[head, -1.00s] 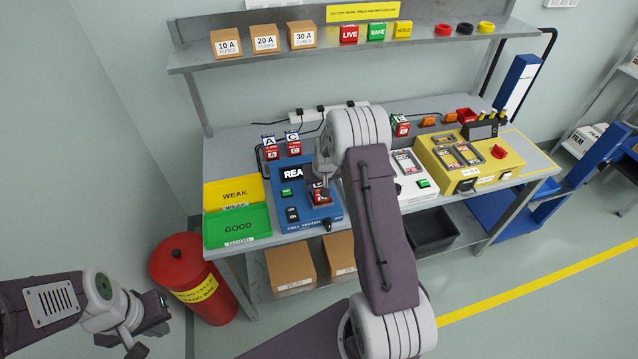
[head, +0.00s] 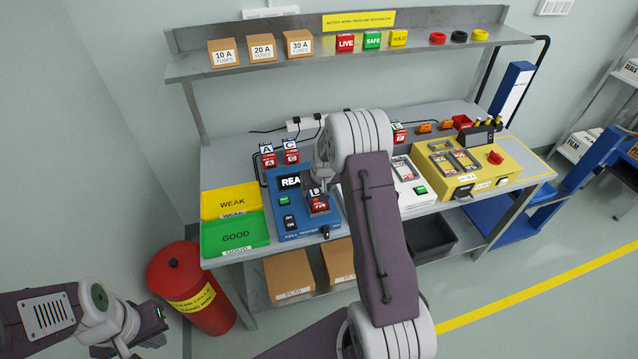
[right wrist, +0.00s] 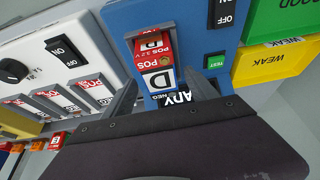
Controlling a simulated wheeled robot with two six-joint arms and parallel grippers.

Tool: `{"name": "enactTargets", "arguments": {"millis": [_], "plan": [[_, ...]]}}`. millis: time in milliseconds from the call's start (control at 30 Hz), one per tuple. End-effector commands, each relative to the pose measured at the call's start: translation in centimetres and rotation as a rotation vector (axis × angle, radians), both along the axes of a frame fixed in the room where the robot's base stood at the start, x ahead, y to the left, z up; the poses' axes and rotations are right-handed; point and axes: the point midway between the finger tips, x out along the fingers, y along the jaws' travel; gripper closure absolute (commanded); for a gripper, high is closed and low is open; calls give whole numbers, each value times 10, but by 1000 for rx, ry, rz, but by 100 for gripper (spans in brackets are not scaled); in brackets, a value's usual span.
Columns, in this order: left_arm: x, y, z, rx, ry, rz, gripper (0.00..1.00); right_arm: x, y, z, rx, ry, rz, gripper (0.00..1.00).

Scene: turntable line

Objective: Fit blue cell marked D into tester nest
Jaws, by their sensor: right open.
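The cell marked D (right wrist: 153,52) has a red face with POS lettering and a white D label; I cannot make out a blue body. It is in the nest area at the front of the blue cell tester (head: 290,220), and also shows in the head view (head: 319,203). I cannot tell whether it is fully seated. My right gripper (right wrist: 162,88) is open, with one finger on each side of the cell's labelled end; it shows above the tester in the head view (head: 320,184). My left gripper (head: 130,345) is low at the left, away from the bench, its fingers unclear.
Cells A (head: 267,155) and C (head: 290,152) stand behind the tester. The green GOOD tray (head: 225,222) and yellow WEAK tray (head: 220,203) lie left of it. A white charger (head: 408,178) and yellow unit (head: 470,175) stand to the right. A red bin (head: 190,285) is on the floor.

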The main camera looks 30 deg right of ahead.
Motion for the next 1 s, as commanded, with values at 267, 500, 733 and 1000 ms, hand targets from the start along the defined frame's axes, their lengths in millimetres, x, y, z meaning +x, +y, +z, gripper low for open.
{"name": "enactTargets", "arguments": {"millis": [267, 500, 733, 1000], "plan": [[0, 0, -3, 0, 0, 0, 100, -25, 6, 63, -1, -4, -1, 33], [0, 0, -3, 0, 0, 0, 100, -36, 8, 89, 0, 0, 0, 33], [0, 0, -3, 0, 0, 0, 100, -67, 46, 90, 19, 48, 45, 33], [0, 0, -3, 0, 0, 0, 100, -227, 147, 74, 57, 259, 202, 33]]}}
